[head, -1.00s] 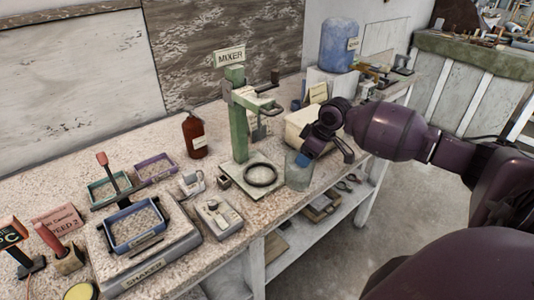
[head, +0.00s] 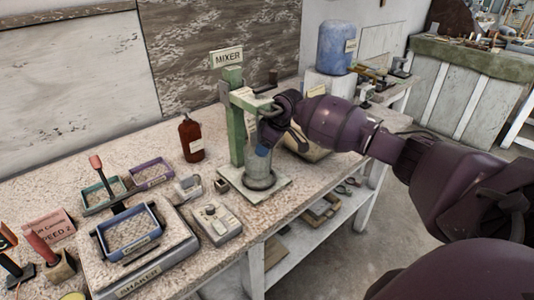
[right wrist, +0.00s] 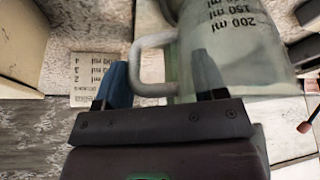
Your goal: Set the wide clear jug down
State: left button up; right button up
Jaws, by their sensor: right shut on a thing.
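The wide clear jug (head: 257,173) is upright over the base plate of the green mixer (head: 236,125), where the dark ring (head: 260,184) lies. Its bottom appears at the ring; I cannot tell whether it touches the plate. My right gripper (head: 263,150) is at the jug's upper part, shut on it. In the right wrist view the jug (right wrist: 240,50) shows black ml marks, and its handle (right wrist: 150,62) lies between the blue fingertips (right wrist: 160,85). My left gripper is not in view.
A brown bottle (head: 191,138) stands left of the mixer. A small grey device (head: 217,222) and the shaker with its blue tray (head: 130,232) stand in front and left. A blue water container (head: 336,47) is at the back right.

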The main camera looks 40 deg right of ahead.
notch_tip(320, 180, down, 3)
jog(key=shift+f, duration=0.1)
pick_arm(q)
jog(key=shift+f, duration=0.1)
pick_arm(e)
jog(key=o, duration=1.2)
jog(key=shift+o, duration=0.2)
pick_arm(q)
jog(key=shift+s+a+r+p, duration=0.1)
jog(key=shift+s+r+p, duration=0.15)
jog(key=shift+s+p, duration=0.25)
pick_arm(e)
jog(key=v, duration=0.7)
jog(key=shift+s+r, duration=0.15)
jog(key=shift+r, duration=0.2)
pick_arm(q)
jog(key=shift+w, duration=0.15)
